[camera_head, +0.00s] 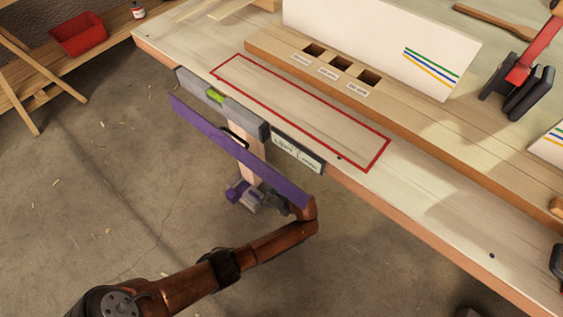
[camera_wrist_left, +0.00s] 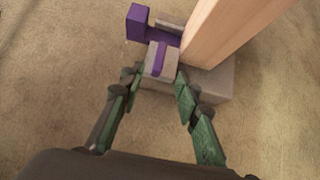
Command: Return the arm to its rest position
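My left arm (camera_head: 255,248), copper-coloured, comes in from the lower left and reaches below the bench's front edge. My left gripper (camera_head: 273,203) is beside the purple and grey clamp-like part (camera_head: 238,191) at the foot of a pale wooden upright (camera_head: 246,158). In the left wrist view, the fingers (camera_wrist_left: 158,82) are spread on either side of a grey and purple knob (camera_wrist_left: 160,58), with a gap showing at the left finger. Whether the right finger touches it is unclear. My right gripper is not in view.
A purple bar (camera_head: 215,137) and a grey strip with a green vial (camera_head: 214,96) run along the bench's front, close above my gripper. A red-outlined area (camera_head: 300,105) on the bench is empty. A red and black tool (camera_head: 520,85) stands at the upper right. Floor at left is mostly clear.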

